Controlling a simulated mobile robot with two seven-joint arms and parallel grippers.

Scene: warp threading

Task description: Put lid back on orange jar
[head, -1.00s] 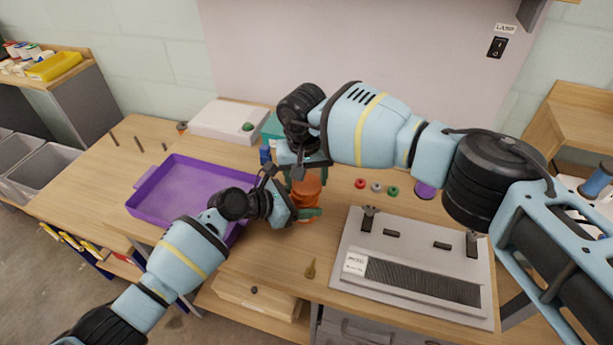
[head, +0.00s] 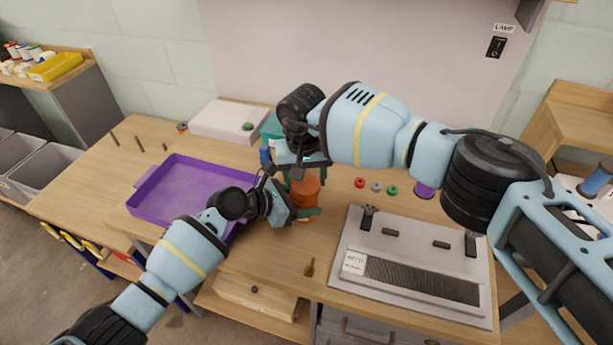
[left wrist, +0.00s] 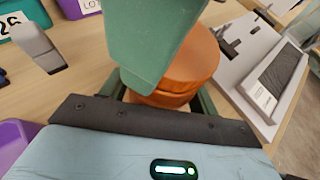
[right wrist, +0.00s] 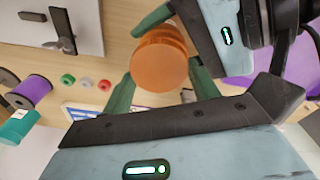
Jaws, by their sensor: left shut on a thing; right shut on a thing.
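The orange jar (left wrist: 160,99) is upright on the bench, low between the fingers of my left gripper (head: 303,213), which is shut on it from the left. The round orange lid (right wrist: 159,66) lies flat over the jar's mouth; it also shows in the left wrist view (left wrist: 205,55). My right gripper (head: 305,180) reaches down from above and is shut on the lid, a green finger on each side. The lid looks lined up over the jar or nearly so. A green finger hides part of the join in the left wrist view, so I cannot tell if it is fully seated.
A purple tray (head: 150,205) lies left of the jar, close to my left arm. A grey board with a dark comb strip (head: 345,290) lies to the right. Small red, grey and green rings (head: 392,190) are behind it. A brass tool (head: 310,267) lies in front.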

